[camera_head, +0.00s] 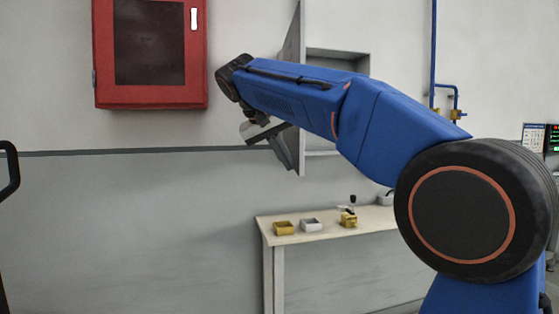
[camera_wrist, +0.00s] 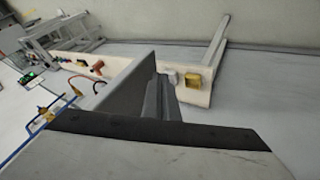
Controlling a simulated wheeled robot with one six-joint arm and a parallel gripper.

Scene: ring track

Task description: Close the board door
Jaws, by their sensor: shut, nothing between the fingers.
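The grey board door (camera_head: 293,40) stands swung open from the wall-mounted board (camera_head: 338,53), showing as a narrow panel partly behind my arm. The board's open inside is partly hidden by my arm. My gripper (camera_head: 262,131) is at the door's left side, around its lower half, with its fingers shut and empty. I cannot tell whether it touches the door. In the wrist view, a grey panel that looks like the door (camera_wrist: 127,88) rises close beyond the dark-edged gripper part (camera_wrist: 155,131).
A red wall cabinet (camera_head: 150,55) hangs left of the door. A table (camera_head: 330,227) below holds a yellow bin (camera_head: 284,228), a grey bin (camera_head: 311,225) and small items. Blue pipes (camera_head: 433,60) run down the wall at right. The wall below the red cabinet is clear.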

